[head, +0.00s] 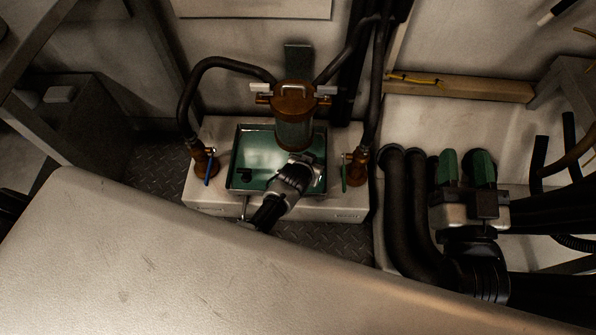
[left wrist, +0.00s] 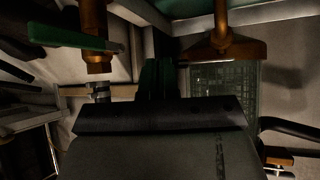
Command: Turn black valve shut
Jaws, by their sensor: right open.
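No valve with a clearly black handle can be made out. A brass valve with a blue handle (head: 208,172) stands at the left of the chiller frame, and one with a green handle (head: 345,178) at the right. The green handle also shows in the left wrist view (left wrist: 65,36). A small black item (head: 245,174) in the tray is too small to identify. My left gripper (head: 314,172) is over the tray, below the brass-topped filter (head: 294,104); its green fingers show in the left wrist view (left wrist: 160,75), their gap unclear. My right gripper (head: 466,165) is open and empty, right of the frame.
The green tray (head: 238,152) sits on a white base (head: 208,209). Black hoses (head: 190,85) arch to the valves. Thick dark pipes (head: 396,200) stand between the base and my right gripper. A large beige panel (head: 150,260) fills the lower left foreground.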

